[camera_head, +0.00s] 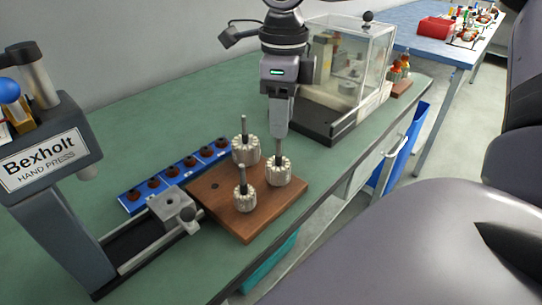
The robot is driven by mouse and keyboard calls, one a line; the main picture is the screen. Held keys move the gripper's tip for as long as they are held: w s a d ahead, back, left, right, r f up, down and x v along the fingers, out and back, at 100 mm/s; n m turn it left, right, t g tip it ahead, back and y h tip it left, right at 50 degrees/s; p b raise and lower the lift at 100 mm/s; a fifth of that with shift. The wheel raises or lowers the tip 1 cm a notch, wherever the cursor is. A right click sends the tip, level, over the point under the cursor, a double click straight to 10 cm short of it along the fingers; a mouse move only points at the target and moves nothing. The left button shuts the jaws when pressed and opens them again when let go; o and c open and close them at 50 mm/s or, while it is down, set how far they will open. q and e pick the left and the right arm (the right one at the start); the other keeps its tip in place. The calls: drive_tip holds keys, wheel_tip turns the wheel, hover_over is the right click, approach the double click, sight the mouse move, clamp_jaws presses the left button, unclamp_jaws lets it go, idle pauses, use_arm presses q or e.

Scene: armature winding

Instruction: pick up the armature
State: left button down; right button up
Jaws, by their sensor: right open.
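Three pale armatures with upright shafts stand on a brown wooden board on the green bench: a back one (245,151), a right one (279,173) and a front one (243,198). My right gripper (281,132) points down over the right armature, with its fingers at the upper part of that shaft. It is open; the finger gap is seen edge-on, so I cannot tell whether the fingers touch the shaft. My left gripper is not in view.
The wooden board (213,197) has an empty hole at its left. A blue strip (132,204) with several dark round parts lies behind it. A hand press (58,165) stands at left, its grey slide block (172,205) beside the board. A clear-walled machine (345,65) stands behind right.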

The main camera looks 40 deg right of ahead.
sight(279, 147)
drive_tip(key=shift+w+f, duration=0.15)
drive_tip(key=shift+f, duration=3.3)
clamp_jaws()
